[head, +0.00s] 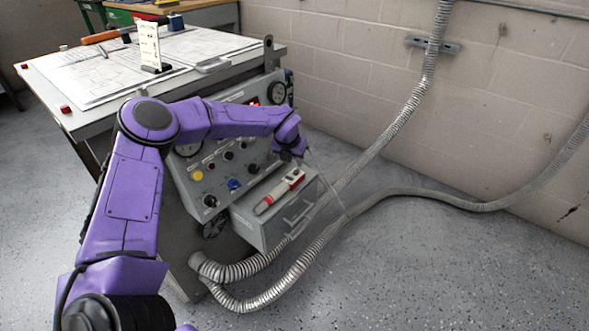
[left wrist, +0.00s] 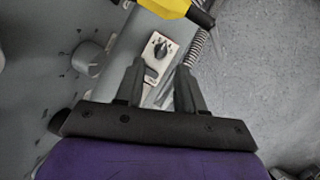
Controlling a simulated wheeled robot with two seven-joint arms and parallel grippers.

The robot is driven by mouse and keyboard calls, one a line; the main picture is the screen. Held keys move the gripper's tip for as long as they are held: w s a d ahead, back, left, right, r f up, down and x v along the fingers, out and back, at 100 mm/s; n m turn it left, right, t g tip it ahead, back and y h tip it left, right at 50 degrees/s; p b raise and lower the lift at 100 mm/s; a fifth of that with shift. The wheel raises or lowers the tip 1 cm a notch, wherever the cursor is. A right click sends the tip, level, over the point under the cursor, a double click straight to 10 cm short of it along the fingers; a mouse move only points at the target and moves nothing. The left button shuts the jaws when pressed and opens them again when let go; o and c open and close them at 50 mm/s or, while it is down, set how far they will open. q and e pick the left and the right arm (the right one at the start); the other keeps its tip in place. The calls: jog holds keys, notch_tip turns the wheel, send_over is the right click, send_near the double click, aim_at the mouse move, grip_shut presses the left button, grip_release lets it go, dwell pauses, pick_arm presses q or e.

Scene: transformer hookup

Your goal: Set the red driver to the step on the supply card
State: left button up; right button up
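The red driver (head: 279,191), red and white with a looped end, lies on top of the grey box at the front of the machine. The left wrist view shows a pale plate with a dark dial (left wrist: 160,47) beyond the fingertips, likely part of this driver; its setting is too small to read. The supply card (head: 150,46) stands upright on the table; its writing is not legible. My left gripper (head: 293,153) is above the box, near the driver's far end. In the left wrist view my left gripper (left wrist: 160,68) is open, its fingers apart and empty. My right gripper is out of view.
The control panel (head: 219,172) with knobs and gauges rises behind the box (head: 262,228). Ribbed hoses (head: 279,285) curve across the floor. A yellow and black thing (left wrist: 172,8) is at the wrist view's top edge.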

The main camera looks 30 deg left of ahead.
aim_at(296, 170)
pick_arm(q)
jog(key=b+x, duration=0.1)
jog(key=x, duration=0.4)
jog(key=shift+w+f, duration=0.1)
jog(key=shift+f, duration=0.3)
grip_shut()
dwell(0.7)
grip_release()
